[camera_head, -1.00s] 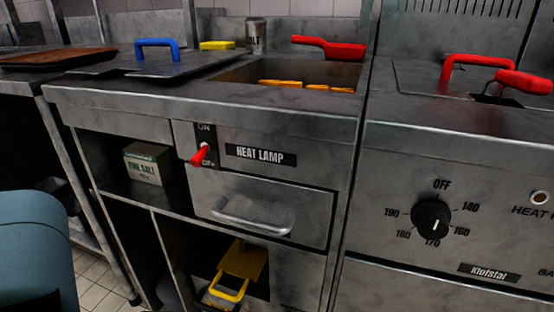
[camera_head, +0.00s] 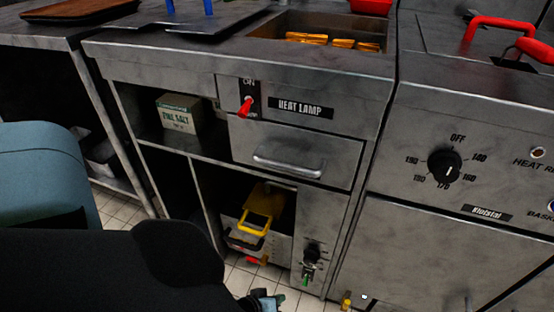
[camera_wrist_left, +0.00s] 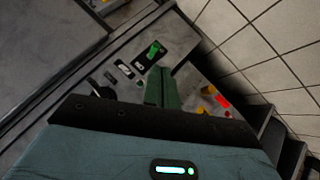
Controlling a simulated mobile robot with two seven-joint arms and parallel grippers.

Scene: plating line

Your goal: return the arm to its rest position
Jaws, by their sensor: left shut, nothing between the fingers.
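My left arm comes in from the left across the bottom of the head view, as a large dark form. My left gripper (camera_head: 265,299) shows only in small part at the bottom edge, low over the tiled floor in front of the counter. In the left wrist view its fingers (camera_wrist_left: 160,88) look closed together, with nothing seen between them. My right gripper is in neither view.
The steel counter has a heat lamp switch (camera_head: 246,106), a drawer handle (camera_head: 289,164), and shelves with a salt box (camera_head: 180,114) and a yellow-handled item (camera_head: 259,216). A fryer knob (camera_head: 444,165) is at right. Tiled floor (camera_head: 118,207) shows below.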

